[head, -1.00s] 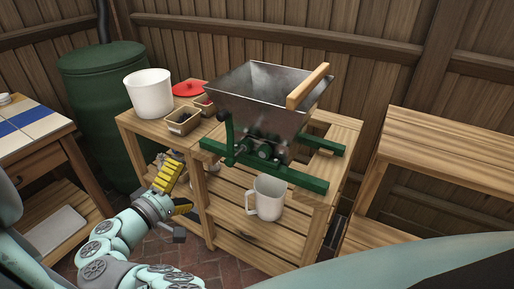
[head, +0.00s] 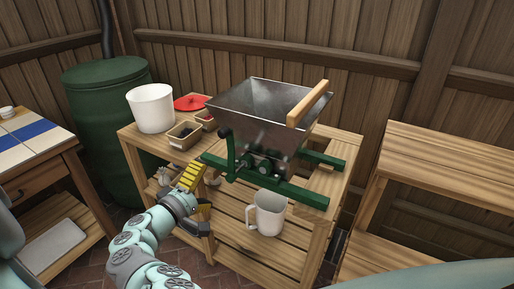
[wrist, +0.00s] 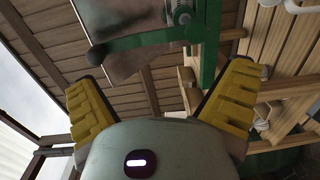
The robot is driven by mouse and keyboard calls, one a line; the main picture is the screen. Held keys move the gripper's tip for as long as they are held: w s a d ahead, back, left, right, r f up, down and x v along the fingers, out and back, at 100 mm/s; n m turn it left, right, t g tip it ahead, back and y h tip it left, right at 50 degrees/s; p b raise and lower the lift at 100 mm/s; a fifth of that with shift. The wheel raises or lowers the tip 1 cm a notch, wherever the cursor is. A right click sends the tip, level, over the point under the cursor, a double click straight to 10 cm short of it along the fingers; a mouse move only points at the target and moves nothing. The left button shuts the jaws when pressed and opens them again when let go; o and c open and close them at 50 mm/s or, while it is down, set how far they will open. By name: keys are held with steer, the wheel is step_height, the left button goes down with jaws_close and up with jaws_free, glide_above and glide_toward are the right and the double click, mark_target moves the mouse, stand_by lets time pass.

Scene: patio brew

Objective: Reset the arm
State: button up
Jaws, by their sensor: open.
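My arm (head: 150,236) reaches up from the bottom of the head view. My gripper (head: 196,196) has yellow fingers and is in front of the left part of the wooden bench, close to its front edge. In the wrist view the fingers of my gripper (wrist: 165,95) are spread wide apart with nothing between them. The mill (head: 268,115), with a metal hopper and green frame, stands on the bench behind and to the right of the gripper. Its crank and green frame (wrist: 145,40) show beyond the fingers in the wrist view.
A light mug (head: 268,212) stands on the bench's lower shelf, right of my gripper. A white bucket (head: 151,108), small boxes (head: 185,134) and a red lid (head: 191,102) are on the bench top. A tiled table (head: 28,138) is at left, an empty wooden shelf (head: 445,160) at right.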

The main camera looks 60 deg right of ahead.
stand_by(0.3)
steer(key=a+b, duration=0.2)
steer(key=a, duration=0.8)
steer(key=shift+s+r, duration=0.2)
steer(key=shift+r, duration=0.05)
